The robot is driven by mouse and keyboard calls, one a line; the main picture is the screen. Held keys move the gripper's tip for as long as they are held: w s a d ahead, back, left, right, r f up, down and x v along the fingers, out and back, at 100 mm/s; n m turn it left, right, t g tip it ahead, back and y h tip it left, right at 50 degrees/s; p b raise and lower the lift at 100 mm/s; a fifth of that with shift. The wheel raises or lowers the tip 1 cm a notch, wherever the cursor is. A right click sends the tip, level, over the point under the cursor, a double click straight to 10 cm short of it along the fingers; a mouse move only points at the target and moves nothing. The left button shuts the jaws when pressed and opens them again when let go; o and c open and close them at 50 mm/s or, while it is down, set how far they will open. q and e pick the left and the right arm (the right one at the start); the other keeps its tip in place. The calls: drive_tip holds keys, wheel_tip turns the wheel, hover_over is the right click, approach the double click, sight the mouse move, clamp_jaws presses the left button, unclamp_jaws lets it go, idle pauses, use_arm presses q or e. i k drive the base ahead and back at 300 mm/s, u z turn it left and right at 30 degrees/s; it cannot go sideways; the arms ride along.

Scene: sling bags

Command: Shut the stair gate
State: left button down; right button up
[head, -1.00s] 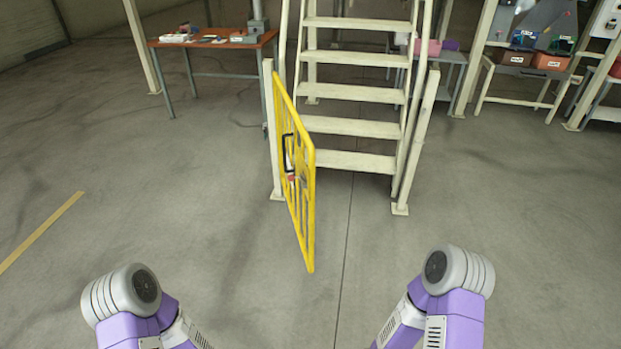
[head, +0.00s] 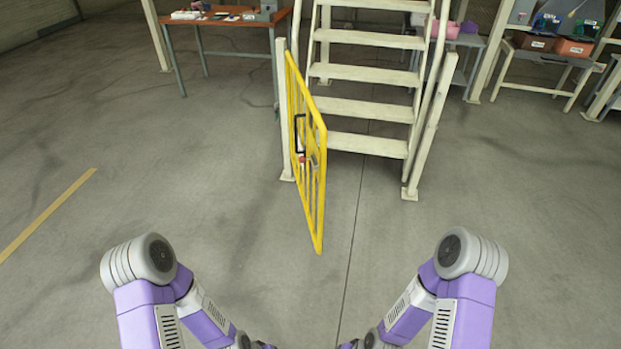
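The yellow stair gate (head: 321,190) hangs from the left post (head: 285,120) at the foot of the stairs. It stands open, swung out toward me, with its free edge nearest me. A black handle (head: 298,133) and a small red part show on its face. The right post (head: 428,130) stands across the clear opening. My two purple and grey arms show at the bottom of the view, apart from the gate. Both grippers are below the picture and out of sight.
Cream stairs (head: 366,108) rise behind the gate. A workbench (head: 232,20) stands at the back left, and shelves with boxes (head: 574,48) at the back right. The grey floor (head: 200,190) around the gate is clear, with a yellow line (head: 48,215) at the left.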

sight(320, 157)
drive_tip(key=z, duration=0.4)
drive_tip(key=i, duration=1)
